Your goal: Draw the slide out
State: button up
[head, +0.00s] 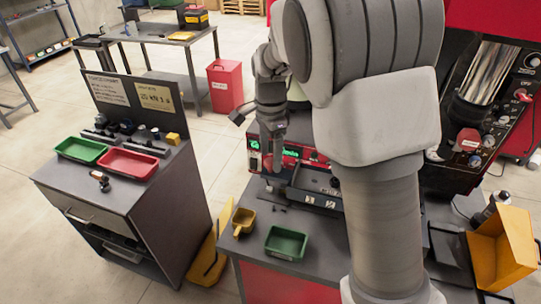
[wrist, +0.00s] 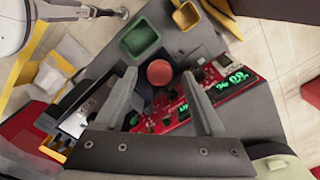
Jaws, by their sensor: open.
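A dark slide-like tray (head: 312,190) with small white labels lies on the grey bench in front of the red machine in the head view. In the wrist view, a round red knob (wrist: 159,72) shows between the fingertips. I cannot tell whether it belongs to the slide, and I do not make it out in the head view. My gripper (head: 272,172) points down at the tray's left end. In the wrist view my gripper (wrist: 160,80) is open, a finger on either side of the knob, with no clear contact. My arm hides part of the machine.
A green bin (head: 286,243) and a yellow scoop-like bin (head: 243,221) stand on the bench's front left. A red panel with green digits (wrist: 225,85) is close by the right finger. A yellow box (head: 502,250) is at right.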

jog(key=shift+f, duration=0.45)
grip_shut()
dwell(1.2)
